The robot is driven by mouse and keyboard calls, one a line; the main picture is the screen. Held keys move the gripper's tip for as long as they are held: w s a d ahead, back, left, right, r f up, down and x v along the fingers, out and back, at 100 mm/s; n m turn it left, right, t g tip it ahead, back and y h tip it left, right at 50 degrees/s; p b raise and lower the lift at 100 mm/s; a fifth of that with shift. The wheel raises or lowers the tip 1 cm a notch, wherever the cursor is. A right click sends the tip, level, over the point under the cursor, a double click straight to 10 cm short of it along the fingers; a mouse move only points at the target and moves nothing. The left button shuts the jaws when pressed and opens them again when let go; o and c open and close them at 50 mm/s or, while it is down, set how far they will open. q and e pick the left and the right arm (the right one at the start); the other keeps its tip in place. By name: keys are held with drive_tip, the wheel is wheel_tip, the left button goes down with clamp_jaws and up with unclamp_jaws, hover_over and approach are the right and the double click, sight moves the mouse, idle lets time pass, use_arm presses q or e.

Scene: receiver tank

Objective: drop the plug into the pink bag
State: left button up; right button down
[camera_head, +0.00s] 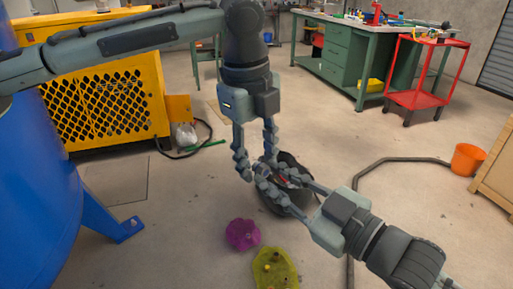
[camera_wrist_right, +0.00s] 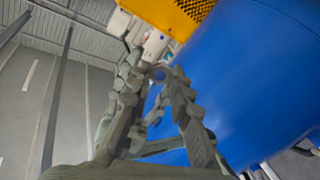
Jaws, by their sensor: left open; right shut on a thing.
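The pink bag (camera_head: 242,234), magenta in colour, sits on the floor below the two grippers in the head view. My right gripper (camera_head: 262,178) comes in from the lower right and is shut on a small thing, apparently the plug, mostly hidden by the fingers. In the right wrist view its fingers (camera_wrist_right: 155,75) converge at the tips, and the held thing is hard to make out there. My left gripper (camera_head: 257,168) points down with its fingers apart, and its tips overlap the right gripper's in the picture. I cannot tell whether they touch.
An olive-yellow bag (camera_head: 276,270) lies just right of the pink one. A dark round container (camera_head: 292,168) stands behind the grippers. A blue tank (camera_head: 35,180) is at the left, with a yellow cage (camera_head: 105,100) behind. A hose (camera_head: 390,162) and an orange bucket (camera_head: 467,159) are at the right.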

use_arm(q)
drive_tip(key=c, duration=0.9)
clamp_jaws()
use_arm(e)
drive_tip(key=c, duration=1.3)
unclamp_jaws()
